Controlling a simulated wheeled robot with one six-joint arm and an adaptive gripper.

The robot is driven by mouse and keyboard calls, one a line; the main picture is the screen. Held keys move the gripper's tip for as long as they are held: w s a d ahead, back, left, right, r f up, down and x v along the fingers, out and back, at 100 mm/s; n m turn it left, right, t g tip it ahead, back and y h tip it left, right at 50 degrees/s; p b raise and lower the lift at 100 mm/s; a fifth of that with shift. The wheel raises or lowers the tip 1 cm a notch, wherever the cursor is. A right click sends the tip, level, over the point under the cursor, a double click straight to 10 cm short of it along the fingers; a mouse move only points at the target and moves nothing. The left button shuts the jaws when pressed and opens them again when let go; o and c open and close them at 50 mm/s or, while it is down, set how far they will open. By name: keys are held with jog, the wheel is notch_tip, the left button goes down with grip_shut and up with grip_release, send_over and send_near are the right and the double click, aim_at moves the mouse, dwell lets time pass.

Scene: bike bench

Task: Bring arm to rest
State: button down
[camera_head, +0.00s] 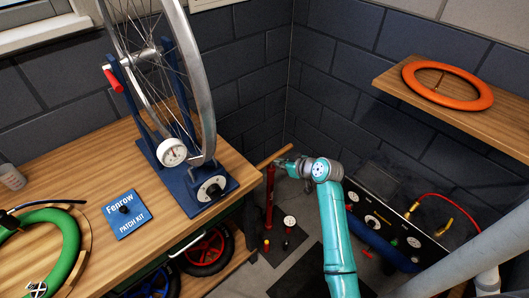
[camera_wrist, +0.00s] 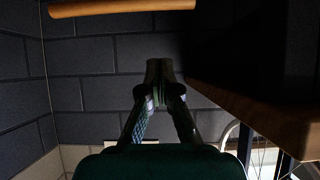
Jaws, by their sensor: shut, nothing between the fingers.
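My arm, teal with grey joints, rises from the bottom of the head view and bends toward the left. My gripper (camera_head: 280,163) is at its end, small and partly hidden by the wrist, near the bench's right end. In the wrist view my gripper (camera_wrist: 160,72) has its fingertips together with nothing between them. A wooden bar (camera_head: 274,155) shows close behind the gripper in the head view. A wooden bar (camera_wrist: 122,6) also crosses the top of the wrist view, apart from the fingertips.
The wooden bench (camera_head: 70,168) carries a wheel in a blue truing stand (camera_head: 182,183), a patch kit (camera_head: 125,212) and a green tyre (camera_head: 58,250). A red pump (camera_head: 270,197) stands below the gripper. A shelf (camera_head: 440,105) with an orange tyre (camera_head: 482,92) is at right.

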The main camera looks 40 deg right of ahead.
jog(key=s+a+f+m+h, duration=0.1)
jog(key=s+a+f, duration=0.3)
jog(key=s+a, duration=0.55)
jog(key=s+a+f+m+h, duration=0.1)
jog(key=s+a+f, duration=0.3)
jog(key=s+a, duration=0.55)
jog(key=s+a+r+t, duration=0.1)
jog(key=s+a+r, duration=0.3)
jog(key=s+r, duration=0.4)
jog(key=s+a+r+n+t+y, duration=0.1)
jog(key=s+a+r, duration=0.3)
jog(key=s+r, duration=0.5)
jog(key=s+t, duration=0.1)
jog(key=s, duration=0.5)
jog(key=shift+s+a+r+n+t+y, duration=0.25)
jog(key=shift+s+a+n+t+y, duration=0.05)
jog(key=shift+s+a, duration=0.05)
